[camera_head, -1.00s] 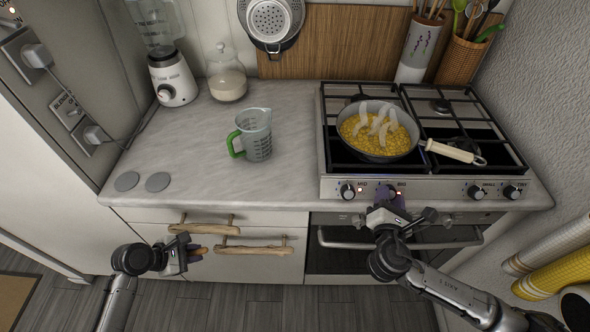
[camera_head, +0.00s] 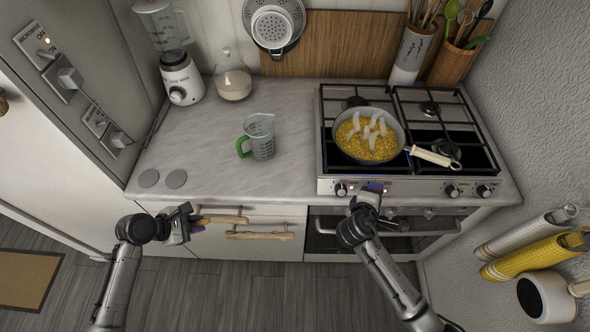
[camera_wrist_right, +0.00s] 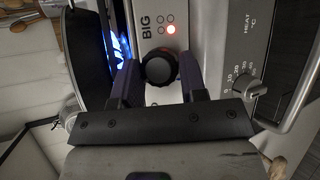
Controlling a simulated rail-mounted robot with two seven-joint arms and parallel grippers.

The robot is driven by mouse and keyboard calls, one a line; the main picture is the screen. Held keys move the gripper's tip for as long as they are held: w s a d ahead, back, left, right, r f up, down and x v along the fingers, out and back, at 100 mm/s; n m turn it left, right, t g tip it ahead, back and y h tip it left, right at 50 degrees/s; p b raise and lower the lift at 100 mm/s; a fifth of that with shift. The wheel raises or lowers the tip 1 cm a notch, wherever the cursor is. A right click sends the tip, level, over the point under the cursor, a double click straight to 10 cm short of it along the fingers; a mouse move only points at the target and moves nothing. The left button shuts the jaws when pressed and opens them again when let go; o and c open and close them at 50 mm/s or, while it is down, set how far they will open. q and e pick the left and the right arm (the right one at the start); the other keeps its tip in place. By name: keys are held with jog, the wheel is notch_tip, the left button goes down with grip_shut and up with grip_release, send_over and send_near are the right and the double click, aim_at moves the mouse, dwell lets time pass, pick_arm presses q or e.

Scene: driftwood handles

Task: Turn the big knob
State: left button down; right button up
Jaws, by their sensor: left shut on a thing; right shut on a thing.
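The big knob (camera_wrist_right: 158,68) is a round dark knob on the stove's front panel, beside the label BIG and a lit red light. My right gripper (camera_wrist_right: 155,82) has its fingers on both sides of it and is shut on it. In the head view my right gripper (camera_head: 370,190) covers most of that knob. Blue flame (camera_wrist_right: 122,28) shows beside the panel in the right wrist view. My left gripper (camera_head: 188,224) is in front of the drawers, shut on a small brown thing (camera_head: 198,229) that I cannot identify. It overlaps the upper driftwood handle's left end in the picture.
A pan (camera_head: 370,145) of yellow food with pale pieces stands on the stove, its handle pointing right. A measuring cup (camera_head: 261,140) stands on the counter. The upper driftwood handle (camera_head: 222,219) and lower driftwood handle (camera_head: 260,235) stick out from the drawers.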

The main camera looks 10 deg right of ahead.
pick_arm(q)
notch_tip(320, 180, up, 7)
jog(key=p, duration=0.5)
jog(key=shift+f+p, duration=0.15)
jog(key=shift+p, duration=0.2)
pick_arm(e)
jog(key=m+g, duration=0.1)
jog(key=m, duration=0.1)
jog(key=m+g+y, duration=0.1)
jog(key=m, duration=0.1)
jog(key=shift+w+r+m+y, duration=0.1)
jog(key=shift+r+m+y, duration=0.2)
jog(key=shift+r+m, duration=0.1)
pick_arm(q)
jog(key=shift+r+p, duration=1.2)
pick_arm(e)
jog(key=shift+f+m+g+y, duration=0.15)
jog(key=shift+m+g+y, duration=0.3)
jog(key=shift+m, duration=0.55)
pick_arm(q)
jog(key=shift+r, duration=0.1)
pick_arm(e)
jog(key=o, duration=0.9)
pick_arm(q)
jog(key=shift+r+p, duration=0.45)
jog(key=shift+p, duration=0.05)
pick_arm(e)
jog(key=v, duration=1.2)
jog(key=shift+d, duration=0.1)
